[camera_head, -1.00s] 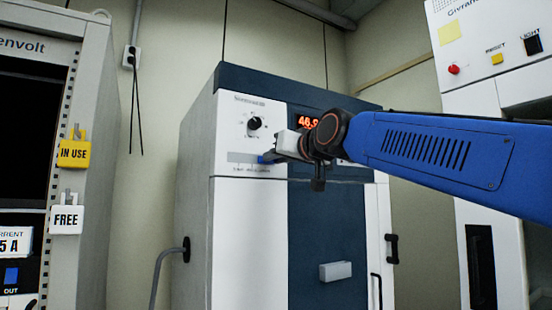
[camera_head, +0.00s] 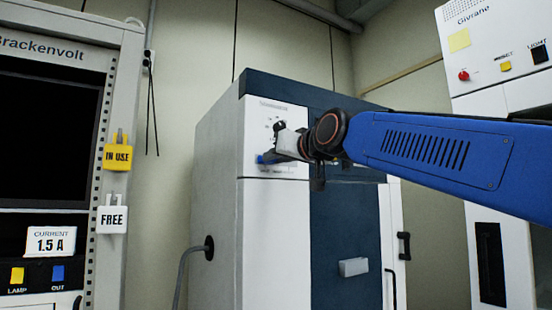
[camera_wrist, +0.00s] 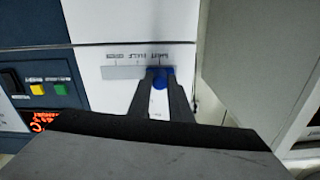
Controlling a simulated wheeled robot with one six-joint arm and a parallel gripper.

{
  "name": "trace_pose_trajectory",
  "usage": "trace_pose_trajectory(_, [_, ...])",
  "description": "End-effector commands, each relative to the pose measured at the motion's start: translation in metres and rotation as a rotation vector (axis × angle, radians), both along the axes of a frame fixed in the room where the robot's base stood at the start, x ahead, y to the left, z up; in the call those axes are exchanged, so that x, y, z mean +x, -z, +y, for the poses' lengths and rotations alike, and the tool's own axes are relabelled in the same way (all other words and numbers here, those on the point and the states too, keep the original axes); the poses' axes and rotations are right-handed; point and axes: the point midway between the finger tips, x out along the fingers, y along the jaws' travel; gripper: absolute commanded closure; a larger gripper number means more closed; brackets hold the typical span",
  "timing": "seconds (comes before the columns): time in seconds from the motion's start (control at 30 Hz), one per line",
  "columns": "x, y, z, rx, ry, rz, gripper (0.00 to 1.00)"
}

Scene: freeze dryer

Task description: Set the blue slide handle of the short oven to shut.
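The short oven (camera_head: 272,230) is the white and dark blue cabinet in the middle of the head view. Its blue slide handle (camera_wrist: 160,78) is at the right end of the grey slot (camera_wrist: 120,72) in the upside-down wrist view. In the head view the handle (camera_head: 264,159) is at the slot's left end. The upside-down label beside it looks like SHUT, but is small. My gripper (camera_wrist: 160,74) has a finger on each side of the handle and appears shut on it. In the head view my gripper (camera_head: 277,155) reaches the panel from the right and hides the slot's right part.
A round knob (camera_head: 280,127) is just above the handle, partly hidden. A Brackenvolt cabinet (camera_head: 60,40) with IN USE and FREE tags stands at left. A white Givrane cabinet (camera_head: 490,150) stands at right. A grey cable (camera_head: 185,265) enters the oven's side.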

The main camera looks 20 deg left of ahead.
Motion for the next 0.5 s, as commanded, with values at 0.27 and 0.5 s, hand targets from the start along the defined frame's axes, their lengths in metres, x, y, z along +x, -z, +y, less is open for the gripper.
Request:
trace_pose_trajectory(0.27, [-0.0013,0.0009,0.0014,-0.001,-0.003,0.002,0.63])
trace_pose_trajectory(0.5, [-0.0051,0.0006,-0.0038,-0.001,-0.002,0.002,0.63])
